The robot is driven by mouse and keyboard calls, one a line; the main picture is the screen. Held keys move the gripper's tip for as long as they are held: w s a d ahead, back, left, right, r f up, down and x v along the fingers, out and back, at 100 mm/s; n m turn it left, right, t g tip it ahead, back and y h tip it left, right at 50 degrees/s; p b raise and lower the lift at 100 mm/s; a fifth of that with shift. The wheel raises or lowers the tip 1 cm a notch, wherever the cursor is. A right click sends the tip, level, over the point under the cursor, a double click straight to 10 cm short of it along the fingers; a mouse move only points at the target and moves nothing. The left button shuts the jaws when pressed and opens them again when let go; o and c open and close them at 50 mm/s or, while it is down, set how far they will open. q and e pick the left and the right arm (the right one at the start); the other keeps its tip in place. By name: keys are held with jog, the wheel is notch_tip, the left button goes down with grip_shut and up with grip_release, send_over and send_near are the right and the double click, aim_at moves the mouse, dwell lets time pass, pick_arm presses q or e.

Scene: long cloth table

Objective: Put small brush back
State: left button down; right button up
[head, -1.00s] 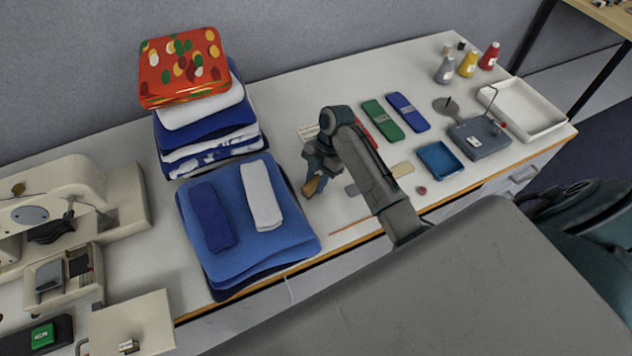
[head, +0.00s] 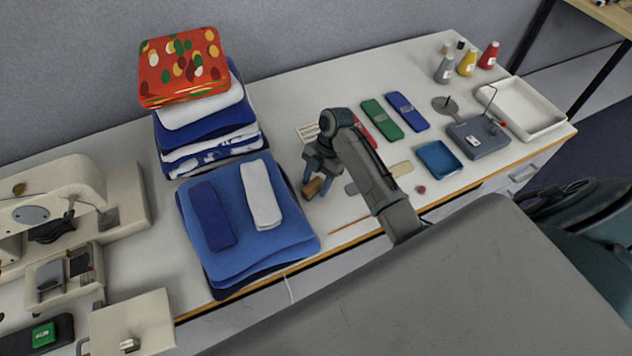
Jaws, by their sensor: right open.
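A small brown wooden piece, which looks like the small brush (head: 313,188), is on the table just right of the blue cloth stack. My right gripper (head: 317,184) is over it, pointing down, with its fingers apart on either side of the brown piece. I cannot tell whether the fingers touch it. The gripper and arm hide part of it and the table behind. My left gripper is not in view.
Folded blue cloths (head: 240,260) lie left of the gripper, with a taller cloth stack (head: 210,130) behind. A thin stick (head: 350,228) lies near the front edge. To the right are a blue tray (head: 439,159), a grey winder (head: 478,138), thread cones (head: 467,64) and a white tray (head: 540,112).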

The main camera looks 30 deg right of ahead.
aim_at(316, 181)
jog(key=b+v, duration=0.1)
jog(key=v, duration=0.4)
jog(key=shift+b, duration=0.3)
jog(key=s+p+v, duration=0.1)
jog(key=p+v, duration=0.3)
jog(key=v, duration=0.2)
jog(key=shift+w+r, duration=0.35)
jog(key=shift+w, duration=0.15)
jog(key=shift+d, duration=0.1)
